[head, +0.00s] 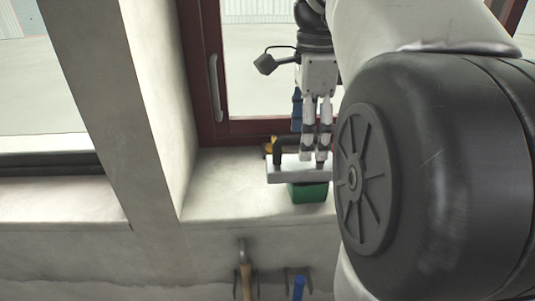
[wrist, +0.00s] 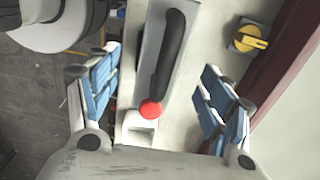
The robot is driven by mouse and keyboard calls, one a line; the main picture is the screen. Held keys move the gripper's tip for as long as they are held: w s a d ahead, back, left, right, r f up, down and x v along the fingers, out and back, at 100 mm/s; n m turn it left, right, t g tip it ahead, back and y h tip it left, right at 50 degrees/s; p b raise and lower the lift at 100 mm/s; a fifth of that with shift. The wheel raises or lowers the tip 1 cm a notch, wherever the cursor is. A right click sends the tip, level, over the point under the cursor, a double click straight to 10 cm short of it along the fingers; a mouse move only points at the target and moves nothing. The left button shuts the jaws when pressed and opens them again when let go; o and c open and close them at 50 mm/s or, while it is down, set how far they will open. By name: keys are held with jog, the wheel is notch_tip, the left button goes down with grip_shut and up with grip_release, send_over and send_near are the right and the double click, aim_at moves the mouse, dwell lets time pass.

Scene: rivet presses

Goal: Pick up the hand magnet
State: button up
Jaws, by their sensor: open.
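The hand magnet looks like a long grey bar (head: 292,178) with a raised black handle. In the head view it lies across the window sill, above a green object (head: 308,194). In the wrist view its grey bar (wrist: 180,70), black handle (wrist: 169,55) and red knob (wrist: 151,109) run lengthwise between the fingers. My gripper (head: 317,157) points down over the magnet, and its fingers partly hide the handle in the head view. In the wrist view my gripper (wrist: 161,65) is open, with blue-padded fingers spread on both sides of the handle and clear of it.
A yellow knob on a grey base (wrist: 250,40) is right of the magnet in the wrist view. The red window frame (head: 208,90) stands behind the sill (head: 215,185). A hammer (head: 246,278) and a blue-handled tool (head: 299,288) hang below. The sill's left part is clear.

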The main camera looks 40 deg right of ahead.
aim_at(280, 168)
jog(key=shift+w+f, duration=0.1)
jog(key=shift+f, duration=0.5)
jog(key=f, duration=0.4)
jog(key=shift+s+d+f+b, duration=0.2)
jog(key=shift+s+d+b, duration=0.1)
jog(key=shift+b, duration=0.1)
jog(key=shift+w+f, duration=0.15)
jog(key=shift+c, duration=0.5)
jog(key=c, duration=1.5)
jog(key=shift+c, duration=0.7)
jog(key=shift+r, duration=0.25)
